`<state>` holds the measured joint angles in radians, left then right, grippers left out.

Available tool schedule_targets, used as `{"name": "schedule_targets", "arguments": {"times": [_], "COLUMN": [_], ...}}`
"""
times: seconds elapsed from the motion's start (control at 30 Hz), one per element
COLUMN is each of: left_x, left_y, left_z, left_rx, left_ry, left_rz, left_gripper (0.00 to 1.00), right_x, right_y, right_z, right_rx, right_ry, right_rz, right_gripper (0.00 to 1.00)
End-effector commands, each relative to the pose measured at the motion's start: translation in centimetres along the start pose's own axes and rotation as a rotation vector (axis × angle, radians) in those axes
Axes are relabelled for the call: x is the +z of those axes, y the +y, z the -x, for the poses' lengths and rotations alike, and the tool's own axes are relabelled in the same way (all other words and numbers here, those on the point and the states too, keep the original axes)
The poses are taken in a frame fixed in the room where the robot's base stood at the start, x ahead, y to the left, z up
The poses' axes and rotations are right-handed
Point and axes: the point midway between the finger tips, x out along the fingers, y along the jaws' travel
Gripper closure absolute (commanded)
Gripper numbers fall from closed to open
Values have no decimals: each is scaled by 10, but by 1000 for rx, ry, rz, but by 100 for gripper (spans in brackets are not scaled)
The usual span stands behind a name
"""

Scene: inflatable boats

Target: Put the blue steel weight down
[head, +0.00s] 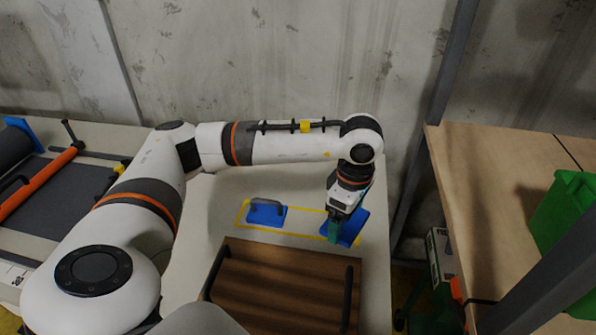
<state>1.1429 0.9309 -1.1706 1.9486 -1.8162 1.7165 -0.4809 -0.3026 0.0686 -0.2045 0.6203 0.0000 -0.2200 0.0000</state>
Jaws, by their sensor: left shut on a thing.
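My left arm reaches in from the left, and its gripper (335,232) points down at the right part of a white table (376,270). The gripper is shut on a blue steel weight (352,232), a flat blue block mostly behind the gripper. I cannot tell whether this block touches the table. A second blue weight (264,215) with a grey handle sits to the left, inside a yellow-outlined rectangle (243,224). The held weight is over the right end of that outline. My right gripper is not in view.
A brown wooden board (282,285) with black handles lies in front of the outline. A wooden bench (480,200) with a green bin (568,225) stands at the right, behind a grey post. Rollers with an orange bar (40,183) are at the left. A concrete wall closes the back.

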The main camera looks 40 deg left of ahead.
Motion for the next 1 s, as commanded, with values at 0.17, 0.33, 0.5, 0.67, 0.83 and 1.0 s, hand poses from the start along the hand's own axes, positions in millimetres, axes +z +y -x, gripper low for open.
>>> {"name": "schedule_targets", "arguments": {"times": [0.17, 0.33, 0.5, 0.67, 0.83, 1.0], "left_x": [15, 30, 46, 58, 67, 69], "left_y": [-22, -40, -56, -67, -74, -75], "left_z": [-9, -15, -22, -26, -28, -37], "left_rx": [-3, 3, 12, 23, 31, 35], "left_ry": [4, 4, 6, 3, 0, -4], "left_rz": [467, 913, 1346, 1678, 1897, 1977], "left_gripper": [68, 68, 68, 68, 68, 68], "right_x": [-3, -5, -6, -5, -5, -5], "right_y": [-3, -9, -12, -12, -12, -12], "right_z": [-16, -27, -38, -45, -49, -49], "right_rx": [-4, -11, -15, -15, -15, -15], "right_ry": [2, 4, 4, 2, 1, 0], "right_rz": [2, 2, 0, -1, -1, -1], "right_gripper": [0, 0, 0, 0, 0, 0]}}
